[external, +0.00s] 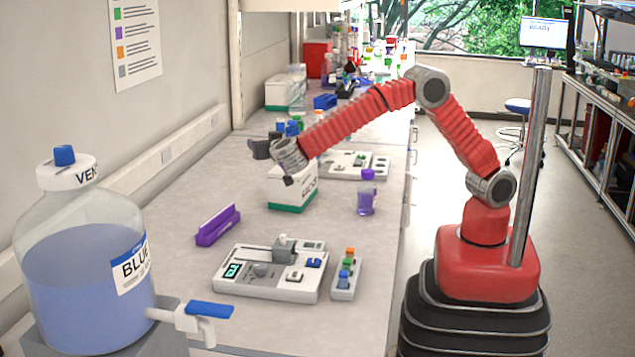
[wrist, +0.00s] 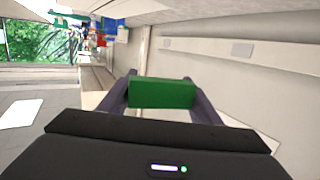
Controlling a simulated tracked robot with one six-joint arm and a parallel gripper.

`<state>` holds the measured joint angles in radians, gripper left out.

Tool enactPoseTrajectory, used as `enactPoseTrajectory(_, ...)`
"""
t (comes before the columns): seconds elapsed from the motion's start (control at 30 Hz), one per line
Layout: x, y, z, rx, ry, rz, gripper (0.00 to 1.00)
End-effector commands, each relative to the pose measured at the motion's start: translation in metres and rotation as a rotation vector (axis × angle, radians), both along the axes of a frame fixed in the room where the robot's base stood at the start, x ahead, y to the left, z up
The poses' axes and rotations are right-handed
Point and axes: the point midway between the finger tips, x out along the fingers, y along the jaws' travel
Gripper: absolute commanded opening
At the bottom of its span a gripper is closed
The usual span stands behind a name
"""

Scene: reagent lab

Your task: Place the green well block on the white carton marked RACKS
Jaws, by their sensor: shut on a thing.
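The green well block (wrist: 162,93) is between the two dark fingers of my gripper (wrist: 161,88) in the wrist view, held crosswise. In the external view my gripper (external: 262,149) is over the left side of the bench, above and to the left of the near white carton (external: 284,187). I cannot make out the block there. This carton has a green base band and dark lettering, partly hidden by my wrist and too small to read surely.
A purple rack (external: 217,225) and a purple-capped bottle (external: 367,196) stand near the carton. A grey device with buttons (external: 270,272) is in front. A large blue-liquid bottle (external: 80,265) stands front left. Another white carton (external: 278,94) is farther back.

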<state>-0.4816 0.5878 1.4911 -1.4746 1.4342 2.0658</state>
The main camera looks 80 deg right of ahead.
Motion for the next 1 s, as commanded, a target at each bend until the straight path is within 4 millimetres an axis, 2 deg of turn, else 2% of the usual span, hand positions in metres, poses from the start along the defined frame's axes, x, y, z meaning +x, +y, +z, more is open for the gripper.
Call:
enactPoseTrajectory(0.03,-0.002,-0.021,0.004,0.001,-0.002,-0.041,0.36)
enactPoseTrajectory(0.1,-0.007,-0.047,0.008,0.002,-0.001,-0.095,0.36)
enactPoseTrajectory(0.2,-0.016,-0.080,0.014,0.001,-0.001,-0.171,0.36)
enactPoseTrajectory(0.33,-0.032,-0.111,0.021,0.002,-0.001,-0.260,0.36)
enactPoseTrajectory(0.53,-0.055,-0.117,0.021,0.000,-0.001,-0.341,0.36)
enactPoseTrajectory(0.87,-0.057,-0.116,0.021,0.001,0.000,-0.345,0.36)
enactPoseTrajectory(1.0,-0.056,-0.116,0.012,0.000,0.002,-0.345,0.36)
